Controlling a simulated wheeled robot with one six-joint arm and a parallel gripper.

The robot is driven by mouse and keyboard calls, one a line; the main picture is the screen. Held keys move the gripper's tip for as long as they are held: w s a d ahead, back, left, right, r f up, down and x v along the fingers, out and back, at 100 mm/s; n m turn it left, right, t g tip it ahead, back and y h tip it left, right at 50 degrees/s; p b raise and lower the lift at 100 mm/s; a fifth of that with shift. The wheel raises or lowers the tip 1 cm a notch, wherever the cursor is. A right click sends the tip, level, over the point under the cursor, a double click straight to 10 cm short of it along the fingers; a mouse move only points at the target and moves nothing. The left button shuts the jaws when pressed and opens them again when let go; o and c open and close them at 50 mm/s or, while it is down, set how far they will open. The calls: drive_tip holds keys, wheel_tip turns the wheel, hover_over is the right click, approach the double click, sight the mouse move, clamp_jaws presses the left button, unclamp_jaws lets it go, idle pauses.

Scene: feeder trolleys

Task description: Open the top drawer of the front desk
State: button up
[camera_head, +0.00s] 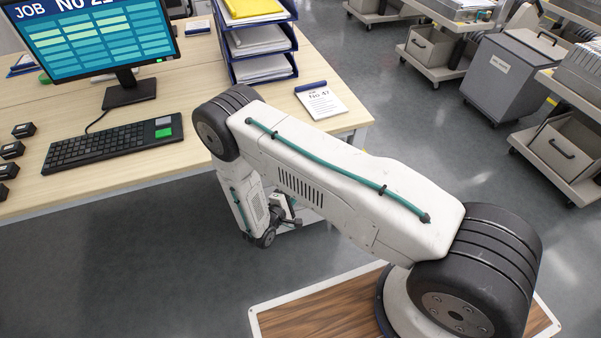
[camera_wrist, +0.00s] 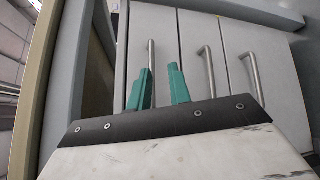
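The front desk (camera_head: 180,163) has a pale wood top, and my arm reaches down past its near right edge. In the wrist view, three pale drawer fronts with bar handles appear turned on their side. The desk's edge (camera_wrist: 42,90) is at the left, so the leftmost front, the top drawer (camera_wrist: 138,25), lies nearest it. Its front looks level with the others. My gripper (camera_wrist: 160,67) has two green fingers, held apart. The top drawer's handle (camera_wrist: 151,55) shows between them, closer to the left finger; I cannot tell if they touch. The head view hides my fingers behind the arm.
A monitor (camera_head: 90,40), keyboard (camera_head: 115,143), blue paper trays (camera_head: 258,50) and a job card (camera_head: 320,102) stand on the desk. Trolleys and a grey bin (camera_head: 505,75) stand at the right. Grey floor is clear between them and the desk.

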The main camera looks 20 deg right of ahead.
drive_tip(key=shift+m+t+y, duration=0.4)
drive_tip(key=shift+m+t, duration=0.2)
drive_tip(key=shift+m, duration=0.3)
drive_tip(key=w+d, duration=0.1)
drive_tip(key=w, duration=0.1)
drive_tip(key=w+d, duration=0.1)
drive_tip(key=w, duration=0.2)
drive_tip(key=w+d, duration=0.1)
drive_tip(key=w, duration=0.1)
drive_tip(key=shift+w+d+f, duration=0.15)
drive_tip(key=shift+w+d, duration=0.2)
drive_tip(key=shift+d, duration=0.05)
clamp_jaws()
drive_tip(key=shift+d, duration=0.1)
